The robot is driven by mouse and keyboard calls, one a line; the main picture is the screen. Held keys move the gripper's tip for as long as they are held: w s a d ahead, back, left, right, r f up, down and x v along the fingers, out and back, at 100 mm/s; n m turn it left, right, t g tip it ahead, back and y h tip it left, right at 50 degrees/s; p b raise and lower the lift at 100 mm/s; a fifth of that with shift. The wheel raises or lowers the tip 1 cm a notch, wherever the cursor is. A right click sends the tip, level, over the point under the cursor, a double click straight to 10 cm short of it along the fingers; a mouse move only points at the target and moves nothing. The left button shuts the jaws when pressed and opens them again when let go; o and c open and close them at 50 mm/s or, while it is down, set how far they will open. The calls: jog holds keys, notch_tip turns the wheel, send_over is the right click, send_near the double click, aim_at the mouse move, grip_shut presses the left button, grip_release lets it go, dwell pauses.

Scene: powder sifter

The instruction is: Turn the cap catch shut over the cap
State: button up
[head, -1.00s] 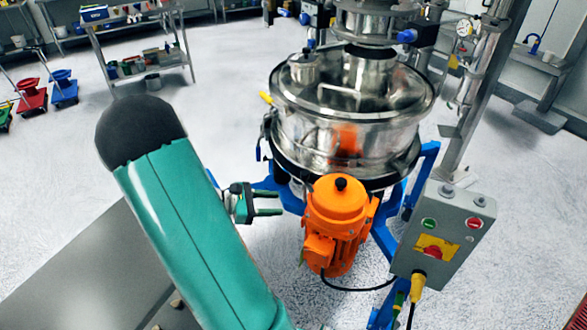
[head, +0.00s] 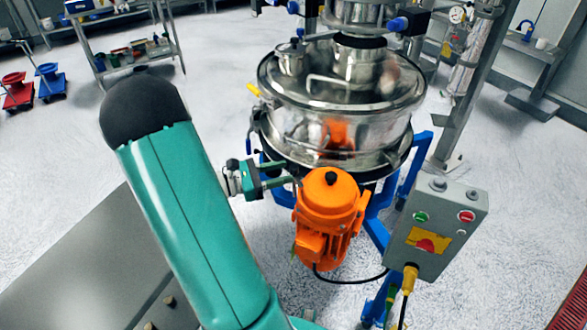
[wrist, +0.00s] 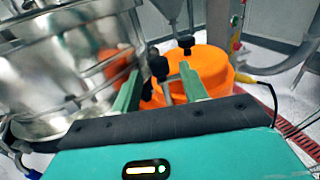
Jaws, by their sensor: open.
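The orange motor-like housing (head: 325,212) stands at the sifter's front, with a round orange cap and a black knob (head: 331,177) on top. In the wrist view the orange cap (wrist: 212,65) sits beyond my fingers with a black knob (wrist: 186,42) on it. A second black knob (wrist: 158,68) on a stem shows nearer, in line with the gap between my fingers. I cannot tell for sure which part is the cap catch. My gripper (head: 287,172) is open, left of the cap, fingers pointing right toward it. I cannot tell whether it touches anything.
The steel sifter drum (head: 345,120) stands close behind the gripper, on a blue frame (head: 378,228). A grey control box (head: 437,228) with a yellow-plugged cable stands to the right. A shelf cart (head: 135,50) is far back left. Open floor lies left of the sifter.

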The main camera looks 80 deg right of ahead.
aim_at(293, 167)
jog(key=x, duration=0.4)
jog(key=shift+s, duration=0.15)
jog(key=shift+d, duration=0.1)
grip_shut()
jog(key=shift+n+t+h, duration=2.4)
jog(key=shift+t+h, duration=0.2)
grip_release()
